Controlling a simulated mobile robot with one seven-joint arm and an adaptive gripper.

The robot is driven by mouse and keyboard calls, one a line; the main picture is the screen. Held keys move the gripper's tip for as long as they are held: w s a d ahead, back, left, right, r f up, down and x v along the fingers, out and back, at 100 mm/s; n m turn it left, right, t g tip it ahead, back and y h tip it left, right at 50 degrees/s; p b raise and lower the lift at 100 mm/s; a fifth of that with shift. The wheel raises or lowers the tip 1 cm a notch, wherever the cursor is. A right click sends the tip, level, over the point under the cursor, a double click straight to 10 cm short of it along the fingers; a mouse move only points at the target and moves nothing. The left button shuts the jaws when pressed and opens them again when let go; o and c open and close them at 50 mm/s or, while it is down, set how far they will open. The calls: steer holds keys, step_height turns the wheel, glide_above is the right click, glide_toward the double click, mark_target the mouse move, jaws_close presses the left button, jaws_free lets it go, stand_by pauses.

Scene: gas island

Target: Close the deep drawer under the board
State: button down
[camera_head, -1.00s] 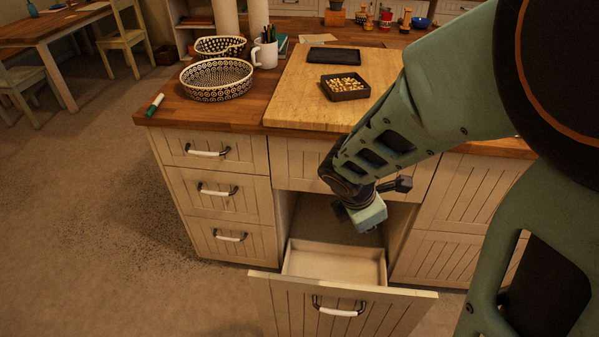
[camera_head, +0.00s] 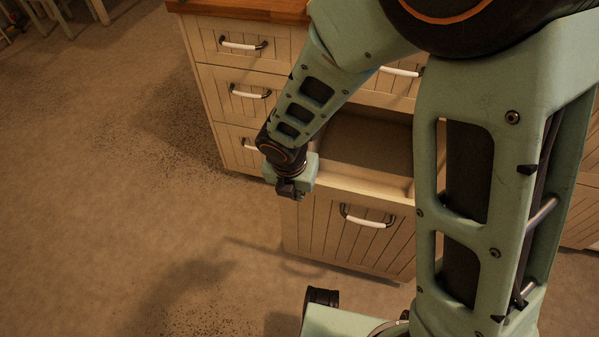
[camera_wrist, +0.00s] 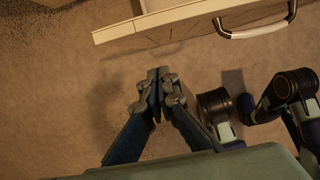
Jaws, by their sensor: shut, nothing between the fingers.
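The deep drawer stands open, its pale grooved front (camera_head: 325,228) out ahead of the cabinet. Its white-and-dark handle (camera_head: 367,216) is in the middle of the front. In the wrist view the drawer front (camera_wrist: 140,36) crosses the top, with the handle (camera_wrist: 252,28) at upper right. My gripper (camera_head: 289,190) is at the upper left corner of the drawer front in the head view. In the wrist view my gripper (camera_wrist: 159,76) is shut and empty, its tips pointing toward the front with floor showing between. Contact is not visible. The board is out of view.
Several shallower drawers with handles (camera_head: 243,44) stand shut left of the opening. My arm hides part of them and the cabinet's right side. Open brown floor (camera_head: 130,220) lies to the left and in front.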

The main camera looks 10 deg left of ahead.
steer(key=shift+w+d+f, duration=0.1)
steer(key=shift+w+f, duration=0.3)
steer(key=shift+w, duration=0.4)
steer(key=shift+w+a+f, duration=0.1)
steer(key=shift+w+f, duration=0.35)
steer(key=shift+w, duration=0.3)
steer(key=shift+w+d+f, duration=0.1)
steer(key=shift+w+f, duration=0.3)
steer(key=shift+w, duration=0.4)
